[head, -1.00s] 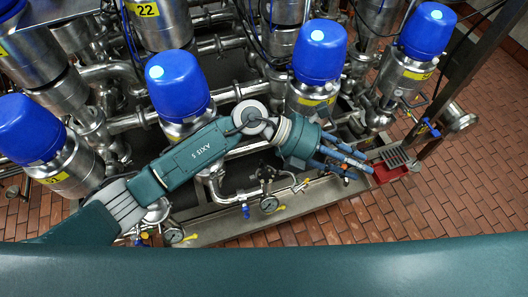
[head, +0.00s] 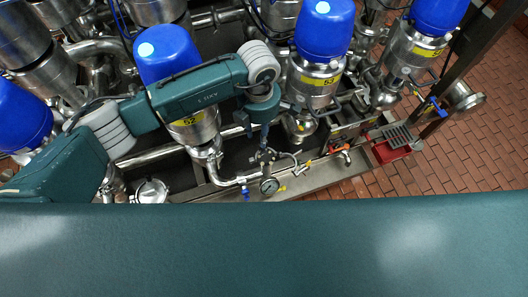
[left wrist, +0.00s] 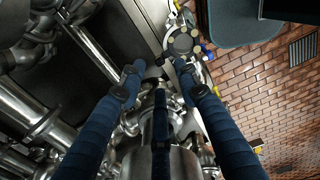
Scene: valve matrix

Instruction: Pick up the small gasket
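I cannot make out the small gasket in either view. My left gripper (head: 263,136) hangs below the wrist in the head view, above the pipework by the round pressure gauge (head: 269,186). In the left wrist view the blue fingers of the left gripper (left wrist: 158,75) are spread apart, with a third finger between them lower down. I see nothing held between them. Metal pipework lies beyond the fingertips, and a round fitting (left wrist: 183,42) shows near the right fingertip. My right gripper is in neither view.
Valves with blue caps (head: 324,28) crowd the back. A red tray (head: 390,152) with a dark grate stands at the right end of the metal frame (head: 325,176). An orange-red fitting (head: 343,151) is left of it. Brick floor (head: 460,165) is clear at the right.

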